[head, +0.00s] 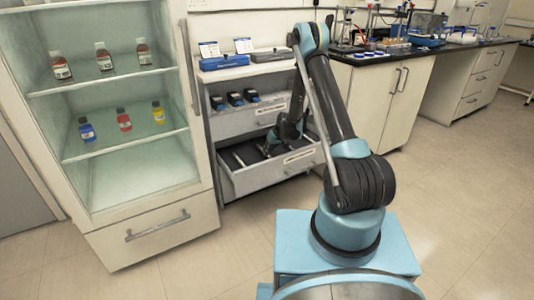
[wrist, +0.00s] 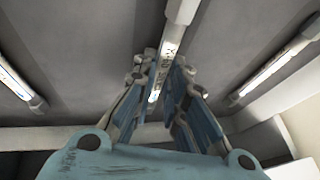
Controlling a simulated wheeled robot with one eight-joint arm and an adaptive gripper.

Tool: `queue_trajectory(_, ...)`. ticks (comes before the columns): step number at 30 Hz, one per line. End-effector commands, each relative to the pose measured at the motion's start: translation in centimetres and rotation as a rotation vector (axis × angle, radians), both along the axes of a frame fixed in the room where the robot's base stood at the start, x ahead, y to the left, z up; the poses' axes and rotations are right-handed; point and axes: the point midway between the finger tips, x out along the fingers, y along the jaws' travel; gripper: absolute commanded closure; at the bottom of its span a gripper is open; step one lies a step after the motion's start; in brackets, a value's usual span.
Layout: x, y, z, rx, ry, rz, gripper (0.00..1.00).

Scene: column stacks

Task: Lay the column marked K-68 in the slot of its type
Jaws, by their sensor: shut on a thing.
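My gripper (head: 272,147) reaches down into the open lower drawer (head: 282,177) of the cabinet. In the wrist view, my gripper (wrist: 161,68) is shut on a slim white column (wrist: 182,12). A printed label shows on the column between the fingers, too small to read with certainty. A second slim column (wrist: 15,86) lies to the left in the drawer, and a third column (wrist: 280,68) lies to the right. Grey slot floor shows between them. In the head view the held column is hidden by my arm, and I cannot tell whether it touches the slot floor.
Above, a shelf holds several small dark devices (head: 235,99), and the top holds a blue case (head: 224,62) and a grey case (head: 273,54). The glass-shelved cabinet (head: 130,146) with bottles stands close on the left. A bench (head: 385,58) stands right. The floor at right is clear.

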Motion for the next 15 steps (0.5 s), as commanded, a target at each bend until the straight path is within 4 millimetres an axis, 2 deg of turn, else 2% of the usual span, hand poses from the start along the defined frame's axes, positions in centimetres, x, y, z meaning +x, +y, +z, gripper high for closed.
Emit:
queue_trajectory(1,-0.01,0.02,-0.03,0.000,0.000,0.000,0.85)
queue_trajectory(4,0.00,0.02,-0.02,0.000,0.000,0.000,0.64)
queue_trajectory(15,-0.02,0.00,0.00,0.000,0.000,0.000,0.64)
